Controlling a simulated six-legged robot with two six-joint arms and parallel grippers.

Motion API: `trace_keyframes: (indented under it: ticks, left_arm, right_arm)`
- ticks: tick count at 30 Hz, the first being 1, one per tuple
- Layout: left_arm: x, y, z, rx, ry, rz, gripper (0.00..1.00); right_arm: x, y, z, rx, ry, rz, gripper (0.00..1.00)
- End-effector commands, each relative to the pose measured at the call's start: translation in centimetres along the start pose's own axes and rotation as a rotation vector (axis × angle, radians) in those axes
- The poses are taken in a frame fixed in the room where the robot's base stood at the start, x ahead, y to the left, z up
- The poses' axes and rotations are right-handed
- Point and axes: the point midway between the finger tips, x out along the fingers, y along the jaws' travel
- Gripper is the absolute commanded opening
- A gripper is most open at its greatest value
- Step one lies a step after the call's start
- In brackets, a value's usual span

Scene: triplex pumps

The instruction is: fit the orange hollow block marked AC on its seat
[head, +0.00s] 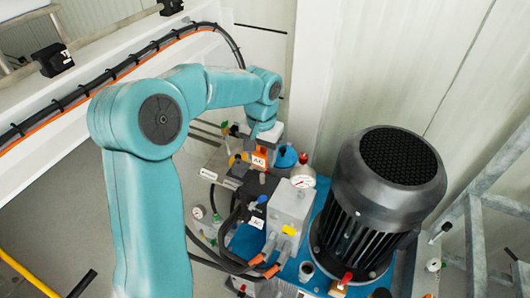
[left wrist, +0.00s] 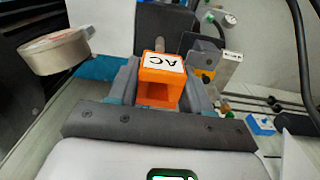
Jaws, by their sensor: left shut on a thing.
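The orange hollow block marked AC (head: 265,153) is in my left gripper (head: 259,142), over the pump group left of the big black motor. In the left wrist view the block (left wrist: 157,92) sits between the two grey fingers of my left gripper (left wrist: 160,85), its white AC label facing the camera. The fingers are shut on its sides. A metal pin (left wrist: 159,44) shows just beyond the block; I cannot tell whether it belongs to the seat. The seat itself cannot be made out clearly. My right gripper is not in view.
The black finned motor (head: 385,200) stands right of the pump. Black hoses run in front. A wall is behind.

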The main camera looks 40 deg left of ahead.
Motion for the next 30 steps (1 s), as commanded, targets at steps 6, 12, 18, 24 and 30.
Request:
trace_keyframes:
  ticks: [6,12,18,24,30]
  left_arm:
    - [0.0,-0.1,0.1,0.000,0.001,0.000,0.12]
    - [-0.1,-0.2,0.3,0.000,0.001,0.001,0.12]
    - [0.5,-0.2,0.4,0.001,0.000,0.002,0.12]
    - [1.4,-0.1,0.4,0.001,-0.001,0.002,0.12]
    - [2.3,-0.1,0.3,0.000,-0.001,0.002,0.12]
  right_arm:
    - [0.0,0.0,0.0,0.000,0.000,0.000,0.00]
    - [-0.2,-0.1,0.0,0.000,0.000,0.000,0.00]
    - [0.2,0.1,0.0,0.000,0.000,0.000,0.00]
    - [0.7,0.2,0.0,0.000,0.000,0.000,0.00]
    - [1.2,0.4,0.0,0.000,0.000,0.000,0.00]
